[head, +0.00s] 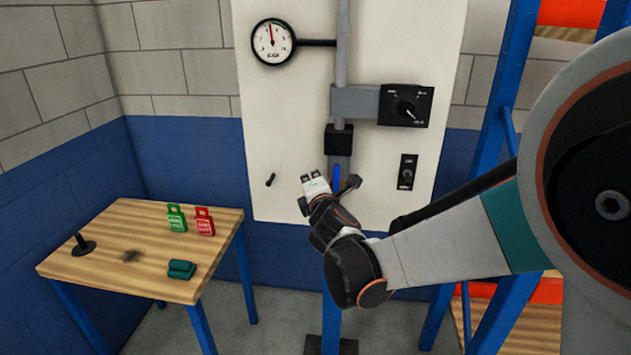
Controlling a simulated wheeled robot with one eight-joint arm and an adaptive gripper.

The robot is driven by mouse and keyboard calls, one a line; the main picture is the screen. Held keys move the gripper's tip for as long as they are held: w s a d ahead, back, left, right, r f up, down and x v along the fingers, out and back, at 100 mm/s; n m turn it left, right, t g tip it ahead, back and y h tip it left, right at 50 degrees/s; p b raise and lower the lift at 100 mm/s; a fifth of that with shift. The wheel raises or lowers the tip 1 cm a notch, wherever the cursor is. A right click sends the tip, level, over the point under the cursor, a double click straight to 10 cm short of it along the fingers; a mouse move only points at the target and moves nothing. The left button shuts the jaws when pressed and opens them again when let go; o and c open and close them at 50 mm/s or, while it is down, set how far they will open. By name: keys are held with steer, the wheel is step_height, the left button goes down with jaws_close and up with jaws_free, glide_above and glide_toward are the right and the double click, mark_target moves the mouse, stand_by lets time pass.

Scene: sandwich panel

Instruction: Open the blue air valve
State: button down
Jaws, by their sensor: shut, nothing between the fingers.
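The blue air valve handle (337,176) shows as a short, upright blue strip below a black block on the grey pipe of the white panel. Its lower part is hidden behind my gripper. My gripper (312,178) is in front of the panel, just left of the blue handle in the picture. It is shut and holds nothing. I cannot tell whether it touches the handle.
The panel (280,100) also carries a round gauge (273,42), a black rotary knob box (405,106), a small switch (407,172) and a peg (270,180). A wooden table (140,270) at left holds green and red tags. A blue rack stands at right.

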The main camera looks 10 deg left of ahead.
steer(key=f+p+v, duration=0.1)
steer(key=p+v, duration=0.1)
steer(key=v, duration=0.8)
steer(key=shift+a, duration=0.25)
steer(key=shift+s, duration=0.1)
